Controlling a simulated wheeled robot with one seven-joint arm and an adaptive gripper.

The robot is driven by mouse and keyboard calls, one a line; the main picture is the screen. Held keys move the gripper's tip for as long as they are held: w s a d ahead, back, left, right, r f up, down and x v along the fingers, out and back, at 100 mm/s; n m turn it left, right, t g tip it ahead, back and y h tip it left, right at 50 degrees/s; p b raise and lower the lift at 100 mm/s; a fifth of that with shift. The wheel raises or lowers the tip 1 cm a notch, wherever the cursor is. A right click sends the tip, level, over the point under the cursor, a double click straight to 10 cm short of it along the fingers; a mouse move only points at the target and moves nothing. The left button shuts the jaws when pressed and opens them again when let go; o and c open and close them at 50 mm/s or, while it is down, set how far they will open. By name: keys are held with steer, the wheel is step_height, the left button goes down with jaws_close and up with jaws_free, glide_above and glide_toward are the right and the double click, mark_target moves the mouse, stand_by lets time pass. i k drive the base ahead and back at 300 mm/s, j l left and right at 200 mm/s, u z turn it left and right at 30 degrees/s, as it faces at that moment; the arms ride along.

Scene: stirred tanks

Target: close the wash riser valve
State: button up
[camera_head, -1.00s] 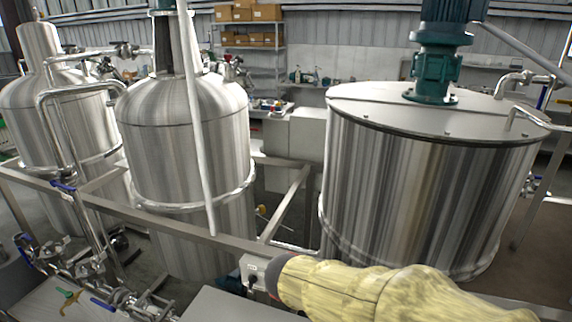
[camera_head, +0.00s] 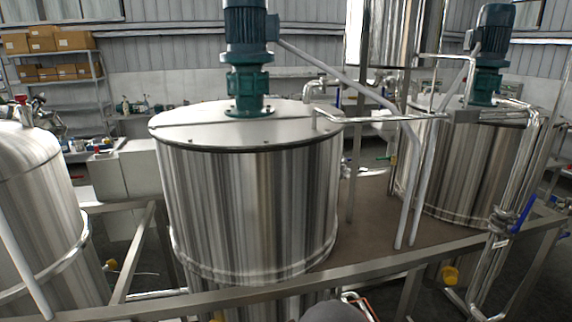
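A valve with a blue lever handle (camera_head: 524,214) sits on the upright steel pipes at the right, near the frame rail. The lever stands steeply, tilted from the pipe. No label shows, so I cannot tell whether this is the wash riser valve. A yellow round fitting (camera_head: 449,275) sits low under the rail at the right. My gripper is not in view; only a grey rounded piece shows at the bottom edge, and I cannot tell what it is.
A large steel tank (camera_head: 250,210) with a green motor (camera_head: 247,60) fills the middle. A second motor-topped tank (camera_head: 465,165) stands right. A domed tank (camera_head: 32,225) stands left. A steel rail (camera_head: 390,264) crosses in front. Sloping grey pipes (camera_head: 409,185) stand between the tanks.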

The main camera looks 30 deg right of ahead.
mark_target(526, 211)
steer(key=l+z, duration=0.15)
steer(key=z, duration=0.6)
steer(key=l+z, duration=0.3)
steer(key=l, duration=0.3)
steer(key=i+l+z, duration=0.1)
steer(key=l+z, duration=0.2)
steer(key=l, duration=0.25)
steer(key=i+l+z, duration=0.1)
steer(key=l+z, duration=0.2)
steer(key=l, duration=0.25)
